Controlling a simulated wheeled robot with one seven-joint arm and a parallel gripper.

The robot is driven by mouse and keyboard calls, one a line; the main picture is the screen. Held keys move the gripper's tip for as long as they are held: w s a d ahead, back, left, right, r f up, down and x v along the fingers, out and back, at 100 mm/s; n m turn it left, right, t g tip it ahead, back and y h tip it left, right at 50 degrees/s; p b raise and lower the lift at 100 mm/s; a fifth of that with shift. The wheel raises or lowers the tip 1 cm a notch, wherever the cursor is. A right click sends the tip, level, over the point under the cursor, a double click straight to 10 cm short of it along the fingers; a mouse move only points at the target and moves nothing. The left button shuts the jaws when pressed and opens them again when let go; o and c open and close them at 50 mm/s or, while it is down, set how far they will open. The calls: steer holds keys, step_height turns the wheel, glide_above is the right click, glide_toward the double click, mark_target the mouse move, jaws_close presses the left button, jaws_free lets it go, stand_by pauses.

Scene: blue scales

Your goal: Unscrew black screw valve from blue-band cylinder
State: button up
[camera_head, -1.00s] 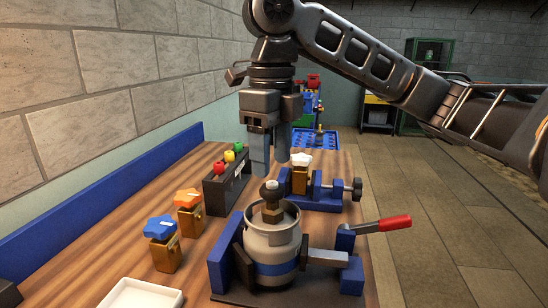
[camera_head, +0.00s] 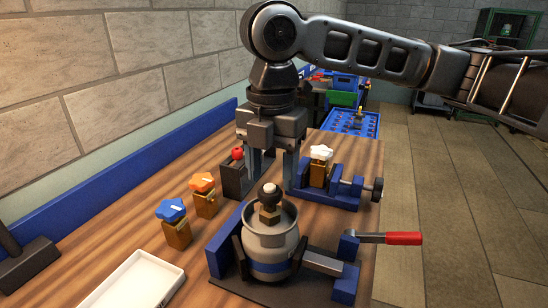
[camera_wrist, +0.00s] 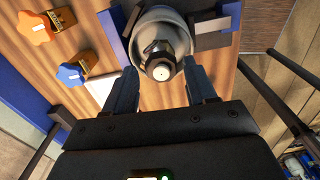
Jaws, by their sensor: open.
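The blue-band cylinder (camera_head: 270,250) stands upright in a blue clamp fixture near the front of the table. It is grey with a blue band low on its side. The black screw valve (camera_head: 269,194) sits on its top, a dark round knob on a brass-coloured body; in the wrist view the valve (camera_wrist: 161,68) shows from above with a pale centre. My gripper (camera_head: 272,185) points down with its fingers apart, behind and above the valve in the head view. In the wrist view the fingers (camera_wrist: 162,88) lie either side just short of the valve, holding nothing.
A red-handled clamp lever (camera_head: 390,238) sticks out right of the cylinder. A blue vise (camera_head: 345,190) holds a white-knobbed valve behind. Blue (camera_head: 173,222) and orange (camera_head: 204,193) knobbed valves stand left. A white tray (camera_head: 137,284) lies front left, and a black block (camera_head: 232,178) stands behind.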

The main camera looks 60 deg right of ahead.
mark_target(273, 187)
step_height(273, 187, down, 6)
steer(key=shift+f, duration=0.25)
steer(key=c, duration=0.8)
steer(key=n, duration=0.6)
steer(key=shift+c, duration=0.2)
steer(key=n+b, duration=0.1)
steer(key=n, duration=0.3)
steer(key=shift+s+n, duration=0.1)
steer(key=shift+n, duration=0.7)
steer(key=shift+d, duration=0.1)
steer(key=shift+c, duration=0.5)
steer(key=shift+r+p, duration=0.85)
steer(key=shift+r, duration=0.3)
